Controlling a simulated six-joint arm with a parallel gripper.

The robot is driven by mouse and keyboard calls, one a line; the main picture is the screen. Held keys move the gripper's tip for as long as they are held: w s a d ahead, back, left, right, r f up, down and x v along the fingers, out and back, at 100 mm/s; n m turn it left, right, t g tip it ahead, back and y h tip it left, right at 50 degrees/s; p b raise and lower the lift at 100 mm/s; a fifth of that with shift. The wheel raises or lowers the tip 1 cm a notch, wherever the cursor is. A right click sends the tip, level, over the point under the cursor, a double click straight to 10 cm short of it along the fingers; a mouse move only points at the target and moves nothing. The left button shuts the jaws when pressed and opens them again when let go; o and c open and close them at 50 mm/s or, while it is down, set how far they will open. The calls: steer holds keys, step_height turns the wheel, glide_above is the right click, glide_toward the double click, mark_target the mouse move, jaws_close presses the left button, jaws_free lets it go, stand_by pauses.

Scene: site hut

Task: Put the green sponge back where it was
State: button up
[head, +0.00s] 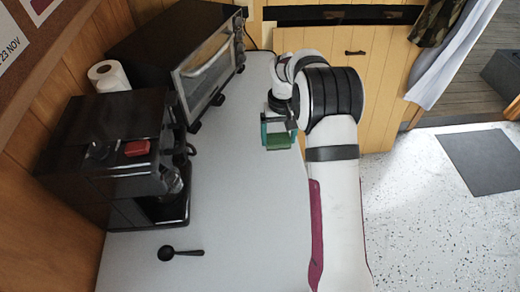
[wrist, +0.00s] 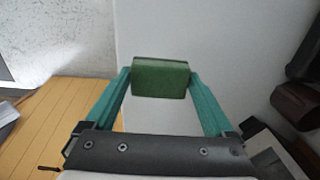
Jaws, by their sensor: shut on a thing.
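The green sponge (head: 279,142) is a small dark green block between the fingertips of my gripper (head: 278,135). In the wrist view the sponge (wrist: 160,78) sits crosswise between the two teal fingers of my gripper (wrist: 160,85), which are shut on its ends. My gripper is over the grey counter (head: 245,210), near the counter's right edge and to the right of the toaster oven. How far the sponge is above the counter is hard to tell.
A toaster oven (head: 205,75) and a black coffee machine (head: 125,160) with a red item (head: 137,148) on top stand along the left wall. A paper roll (head: 108,75) stands behind the machine. A black scoop (head: 180,252) lies at the front left. The counter's middle is clear.

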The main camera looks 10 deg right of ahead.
steer(key=a+f, duration=0.1)
steer(key=w+a+f, duration=0.1)
steer(key=a, duration=0.1)
steer(key=w+a+f, duration=0.1)
steer(key=shift+w+a+f, duration=0.15)
steer(key=shift+w+a, duration=0.05)
steer(key=shift+a, duration=0.15)
steer(key=shift+a+f, duration=0.1)
steer(key=shift+f, duration=1.9)
